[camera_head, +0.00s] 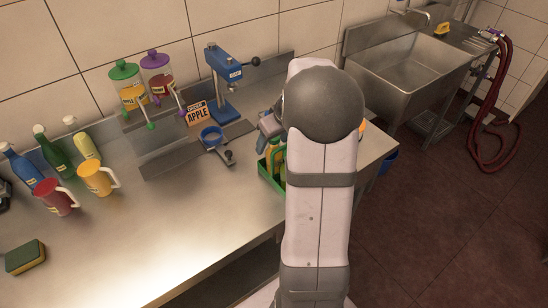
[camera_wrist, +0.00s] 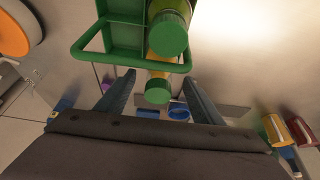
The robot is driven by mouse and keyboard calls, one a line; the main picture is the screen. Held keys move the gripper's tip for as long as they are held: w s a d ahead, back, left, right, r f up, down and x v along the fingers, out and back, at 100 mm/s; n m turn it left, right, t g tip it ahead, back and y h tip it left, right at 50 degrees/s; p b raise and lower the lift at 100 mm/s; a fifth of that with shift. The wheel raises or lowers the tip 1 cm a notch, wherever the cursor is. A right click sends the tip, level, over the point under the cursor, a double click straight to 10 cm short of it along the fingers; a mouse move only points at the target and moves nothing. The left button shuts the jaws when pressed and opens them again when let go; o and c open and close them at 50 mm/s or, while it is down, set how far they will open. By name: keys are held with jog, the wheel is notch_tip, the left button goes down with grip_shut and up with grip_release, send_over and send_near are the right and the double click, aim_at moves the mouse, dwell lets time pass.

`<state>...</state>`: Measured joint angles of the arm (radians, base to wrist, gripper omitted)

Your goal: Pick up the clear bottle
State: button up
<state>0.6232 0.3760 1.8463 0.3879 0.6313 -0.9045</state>
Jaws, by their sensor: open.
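I cannot tell for sure which bottle is the clear one. A bottle with a white cap and pale yellow-green contents (camera_head: 87,147) stands at the back left of the counter. In the wrist view, a green-capped bottle (camera_wrist: 170,36) is at a green caddy (camera_wrist: 122,38), and a second green cap (camera_wrist: 158,90) on a yellow body is nearer. My gripper (camera_wrist: 159,78) is open, its two fingers apart on either side of that nearer cap in the picture. Contact is not visible. In the head view my arm hides the gripper and most of the caddy (camera_head: 268,180).
Left on the counter are a blue bottle (camera_head: 22,168), a green bottle (camera_head: 52,152), a red pitcher (camera_head: 56,198), a yellow pitcher (camera_head: 97,178) and a sponge (camera_head: 25,257). Behind are dispensers (camera_head: 130,88) and a blue press (camera_head: 224,75). The front counter is clear.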

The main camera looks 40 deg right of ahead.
jog(key=shift+p+x, duration=0.6)
jog(key=shift+x, duration=1.3)
jog(key=shift+d, duration=0.15)
jog(key=shift+c, duration=0.4)
jog(key=c, duration=1.3)
jog(key=shift+r, duration=0.2)
notch_tip(320, 180, up, 18)
jog(key=b, duration=0.3)
jog(key=shift+f+b, duration=0.1)
jog(key=shift+b, duration=0.2)
